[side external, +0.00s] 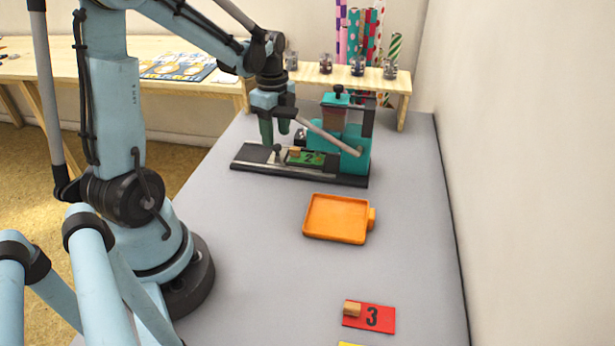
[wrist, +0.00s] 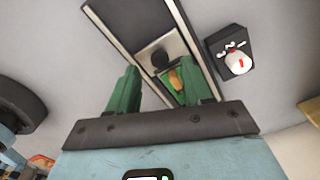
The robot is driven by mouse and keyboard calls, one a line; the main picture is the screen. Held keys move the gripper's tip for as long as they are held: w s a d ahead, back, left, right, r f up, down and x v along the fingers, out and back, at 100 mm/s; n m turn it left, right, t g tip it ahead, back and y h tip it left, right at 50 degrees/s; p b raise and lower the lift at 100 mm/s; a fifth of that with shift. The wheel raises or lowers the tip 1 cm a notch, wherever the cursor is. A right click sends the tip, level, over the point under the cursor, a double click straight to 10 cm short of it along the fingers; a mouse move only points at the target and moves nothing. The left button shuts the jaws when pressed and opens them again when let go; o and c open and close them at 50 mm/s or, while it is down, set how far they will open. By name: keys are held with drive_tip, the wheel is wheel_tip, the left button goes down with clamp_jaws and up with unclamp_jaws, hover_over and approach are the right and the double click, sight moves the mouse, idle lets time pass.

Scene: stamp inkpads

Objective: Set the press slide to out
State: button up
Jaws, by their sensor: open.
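The teal press (side external: 355,150) stands at the back of the table on a long black base (side external: 250,166). Its slide is a silver plate (side external: 268,157) with a dark knob (side external: 277,149), bearing a green inkpad (side external: 312,159) marked 2 with a wooden grip. The pad lies left of the press column, partly behind the press lever. The wrist view also shows the knob (wrist: 160,58) and the green pad (wrist: 173,82) between the rails. My gripper (side external: 275,135) is open, its green fingers pointing down just above the knob and apparently holding nothing.
A small black block with a white round part (wrist: 232,58) sits beside the base. An orange tray (side external: 337,219) and a red pad marked 3 (side external: 369,318) lie nearer. A wooden shelf (side external: 340,77) stands behind the press. The grey table is clear between them.

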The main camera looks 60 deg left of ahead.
sight(276, 146)
drive_tip(key=shift+f, duration=1.5)
drive_tip(key=shift+c, duration=0.3)
clamp_jaws()
